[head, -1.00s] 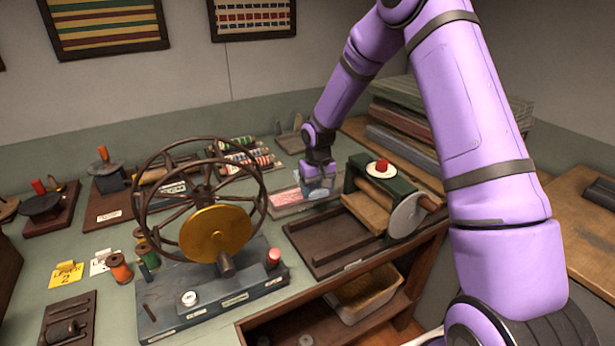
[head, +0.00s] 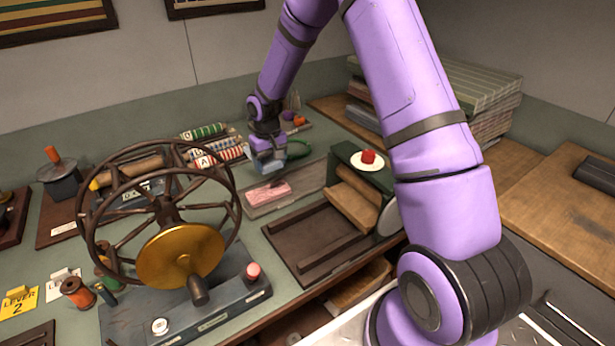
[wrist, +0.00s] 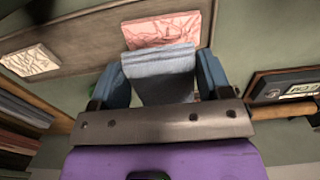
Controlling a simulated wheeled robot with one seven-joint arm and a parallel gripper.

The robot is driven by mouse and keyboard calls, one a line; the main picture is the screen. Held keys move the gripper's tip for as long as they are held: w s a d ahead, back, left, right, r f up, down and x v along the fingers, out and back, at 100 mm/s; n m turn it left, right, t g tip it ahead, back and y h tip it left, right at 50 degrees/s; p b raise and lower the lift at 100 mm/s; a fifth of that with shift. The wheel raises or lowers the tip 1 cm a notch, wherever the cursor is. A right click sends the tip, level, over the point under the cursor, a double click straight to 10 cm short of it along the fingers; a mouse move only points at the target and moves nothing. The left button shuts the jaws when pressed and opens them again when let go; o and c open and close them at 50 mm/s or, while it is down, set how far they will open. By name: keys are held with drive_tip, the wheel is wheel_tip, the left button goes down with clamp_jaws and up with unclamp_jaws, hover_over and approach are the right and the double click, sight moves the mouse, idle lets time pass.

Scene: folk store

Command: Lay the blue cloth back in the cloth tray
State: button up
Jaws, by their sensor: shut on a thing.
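My gripper (head: 267,160) is shut on a folded blue cloth (wrist: 160,65), which fills the gap between the fingers in the wrist view. In the head view only a small part of the blue cloth shows, below the fingers. A folded pink cloth (head: 267,193) lies in the shallow grey cloth tray (head: 256,213), just in front of my gripper. The pink cloth also shows in the wrist view (wrist: 165,30), right beside the blue one. I cannot tell whether the blue cloth touches the tray floor.
A green-framed roller press (head: 360,185) stands close at right of the tray. A large spoked wheel (head: 160,215) with a brass disc is at left. Striped rolls (head: 212,150) lie left of my gripper.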

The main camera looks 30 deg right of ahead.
drive_tip(key=shift+w+d+r+n, duration=0.3)
drive_tip(key=shift+d+n, duration=0.1)
drive_tip(key=shift+d, duration=0.1)
drive_tip(key=shift+w+d+r+n, duration=0.15)
drive_tip(key=shift+w+d+n, duration=0.1)
drive_tip(key=shift+d+n, duration=0.2)
drive_tip(key=w+d+r+n, duration=0.2)
drive_tip(key=d+r+n, duration=0.2)
drive_tip(key=d+n, duration=0.55)
drive_tip(key=w+d+r+n, duration=0.35)
drive_tip(key=d+n, duration=0.35)
drive_tip(key=d, duration=0.5)
hover_over(323, 173)
wheel_tip(323, 173, down, 13)
wheel_tip(323, 173, down, 10)
drive_tip(key=shift+w+f, duration=0.15)
drive_tip(key=shift+f, duration=0.1)
drive_tip(key=o, duration=1)
drive_tip(key=shift+f, duration=0.1)
